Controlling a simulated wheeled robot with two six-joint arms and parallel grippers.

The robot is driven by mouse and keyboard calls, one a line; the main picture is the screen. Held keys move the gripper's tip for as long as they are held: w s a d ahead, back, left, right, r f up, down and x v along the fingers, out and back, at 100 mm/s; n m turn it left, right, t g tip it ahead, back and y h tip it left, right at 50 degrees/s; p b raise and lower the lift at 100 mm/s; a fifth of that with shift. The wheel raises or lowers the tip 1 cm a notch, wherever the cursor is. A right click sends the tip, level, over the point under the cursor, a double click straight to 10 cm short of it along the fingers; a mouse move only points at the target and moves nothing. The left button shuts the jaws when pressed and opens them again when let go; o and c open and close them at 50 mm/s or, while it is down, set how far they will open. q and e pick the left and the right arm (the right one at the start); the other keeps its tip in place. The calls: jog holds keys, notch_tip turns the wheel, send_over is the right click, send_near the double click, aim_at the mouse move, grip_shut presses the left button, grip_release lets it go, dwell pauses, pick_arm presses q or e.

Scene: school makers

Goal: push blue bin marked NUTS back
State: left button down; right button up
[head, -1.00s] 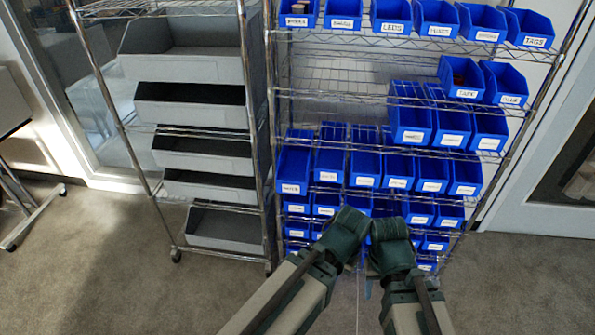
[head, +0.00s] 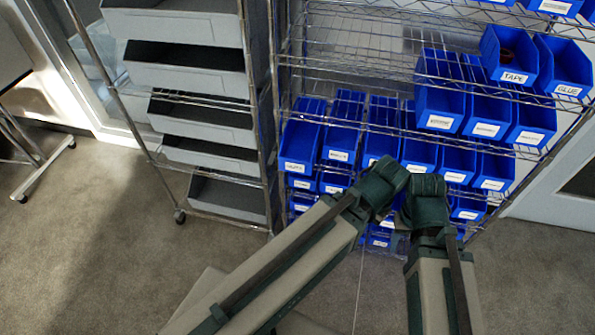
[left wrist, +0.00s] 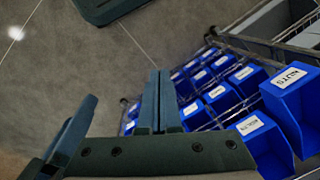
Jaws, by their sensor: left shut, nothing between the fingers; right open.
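The blue bin marked NUTS (left wrist: 296,105) is at the right of the left wrist view, its white label facing out. In the head view it appears to be the leftmost bin (head: 301,140) of the middle row, jutting out past its neighbour; the label is too blurred there to confirm. My left gripper (left wrist: 156,103) is shut and empty, apart from the bin and to its left in the left wrist view. My right gripper (head: 402,221) is open at the lower centre of the head view, right of that bin and largely hidden by my wrist.
More blue bins (head: 483,130) fill the wire rack (head: 350,55) above, beside and below. Another wire rack with large grey bins (head: 203,124) stands at the left. Carpet floor (head: 115,235) is clear in front.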

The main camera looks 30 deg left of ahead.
pick_arm(q)
jog(key=w+a+f+n+t+h+b, duration=0.1)
jog(key=w+a+f+b, duration=0.1)
jog(key=w+a, duration=0.3)
jog(key=w+a+f+n+b, duration=0.1)
jog(key=w+a+n, duration=0.15)
jog(key=a, duration=0.55)
jog(key=n+t+b, duration=0.2)
jog(key=t+b, duration=0.1)
send_over(290, 164)
jog(key=s+d, duration=0.1)
jog(key=s, duration=0.8)
jog(key=f, duration=0.2)
jog(key=w+f+b, duration=0.7)
jog(key=f+b, duration=0.2)
jog(key=shift+w+a, duration=0.15)
jog(key=shift+a, duration=0.2)
jog(key=shift+f, duration=0.1)
jog(key=shift+w+a, duration=0.15)
jog(key=shift+w, duration=0.6)
jog(key=shift+w+a, duration=0.1)
jog(key=shift+w, duration=0.65)
jog(key=shift+s, duration=0.1)
